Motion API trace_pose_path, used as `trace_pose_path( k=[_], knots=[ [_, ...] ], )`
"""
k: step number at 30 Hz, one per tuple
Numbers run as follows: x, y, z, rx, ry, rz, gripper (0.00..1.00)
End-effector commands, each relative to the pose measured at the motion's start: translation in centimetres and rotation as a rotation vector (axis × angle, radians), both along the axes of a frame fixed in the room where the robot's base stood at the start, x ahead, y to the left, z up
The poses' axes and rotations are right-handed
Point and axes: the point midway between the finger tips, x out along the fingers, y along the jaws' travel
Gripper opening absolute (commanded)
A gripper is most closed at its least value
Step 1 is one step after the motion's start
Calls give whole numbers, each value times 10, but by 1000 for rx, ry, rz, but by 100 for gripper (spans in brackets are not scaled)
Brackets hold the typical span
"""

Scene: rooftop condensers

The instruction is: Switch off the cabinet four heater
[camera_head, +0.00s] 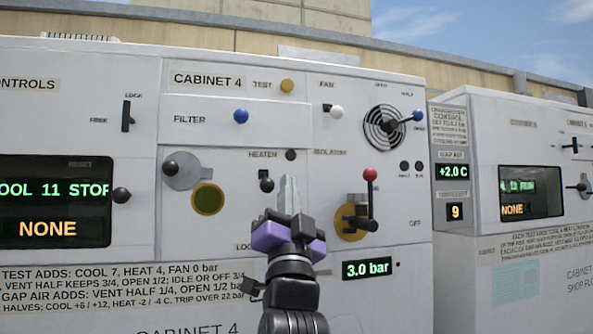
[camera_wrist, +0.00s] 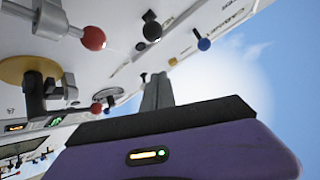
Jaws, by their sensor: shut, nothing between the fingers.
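Cabinet 4 (camera_head: 330,85) stands in front of me in the head view. Its heater switch (camera_head: 266,184) is a small black lever with a round knob, pointing down, under the HEATER label. A dark round lamp or button (camera_head: 291,155) is just right of that label. My gripper (camera_head: 289,182), with purple and black housing and grey fingers, is shut and empty. In the head view its fingertips appear just right of the heater switch; I cannot tell whether they touch the panel. In the wrist view the shut fingers (camera_wrist: 157,92) show beyond the purple housing.
The red-knobbed isolator lever (camera_head: 370,176) on its yellow disc is right of my gripper. A black-knobbed lever on a grey disc (camera_head: 183,170) is to the left. A blue filter knob (camera_head: 240,116) and white fan knob (camera_head: 336,112) sit above. Another cabinet (camera_head: 535,115) stands right.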

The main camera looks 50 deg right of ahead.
Motion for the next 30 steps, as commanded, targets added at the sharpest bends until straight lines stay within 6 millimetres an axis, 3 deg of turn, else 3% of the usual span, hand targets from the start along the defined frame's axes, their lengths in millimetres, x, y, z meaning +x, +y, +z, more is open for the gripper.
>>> trace_pose_path(
  k=[3, 9, 30],
  knots=[
    [-3, 8, -24, 0, 2, 2, 0],
    [-9, 15, -44, 1, 0, 1, 0],
    [-11, 17, -49, 0, 0, 0, 0]
  ],
)
